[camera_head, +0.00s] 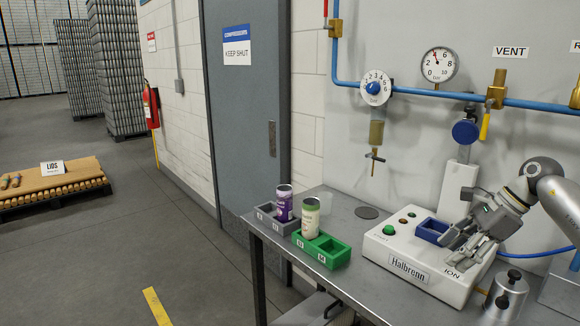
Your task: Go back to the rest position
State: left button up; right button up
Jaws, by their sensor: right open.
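My right gripper (462,249) is open and empty, over the right part of the white Halbrenn machine (387,250) and just right of its blue square holder (432,232). Its arm comes in from the right. My left gripper is not in view. A purple can (284,206) stands upright in the grey two-slot tray (264,218) on the bench. A cream and green can (310,221) stands upright in the left slot of the green tray (333,257). The green tray's right slot is empty.
The metal bench (352,278) has free room in front of the machine. A metal cylinder (505,296) stands at its right. Gauges and a blue pipe (415,95) with a yellow-handled valve are on the wall. A grey door (244,120) and a pallet (52,187) are at the left.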

jog(key=a+m+t+y, duration=0.9)
jog(key=a+m+t, duration=0.45)
jog(key=a, duration=1.45)
jog(key=s+d+f+m+g+h, duration=0.1)
jog(key=s+d+f+m+h, duration=0.4)
jog(key=m, duration=0.4)
jog(key=s+d+f+m+h, duration=0.25)
jog(key=f+m+h, duration=0.35)
jog(key=m, duration=0.4)
jog(key=s+d+f+m+g+h, duration=0.1)
jog(key=s+d+f+m+h, duration=0.3)
jog(key=f+m, duration=0.4)
jog(key=s+f+m+g, duration=0.3)
jog(key=s+f+g, duration=0.1)
jog(key=s, duration=0.5)
jog(key=s+f+m+g, duration=0.3)
jog(key=s, duration=0.5)
jog(key=s+f+m+g, duration=0.3)
jog(key=s+f+g, duration=0.1)
jog(key=s, duration=0.5)
notch_tip(320, 180, down, 24)
jog(key=r, duration=0.1)
jog(key=s+d+f+g, duration=0.2)
jog(key=s+d+f, duration=0.1)
jog(key=s+f, duration=1.4)
jog(key=shift+s+f, duration=0.3)
jog(key=shift+f, duration=0.3)
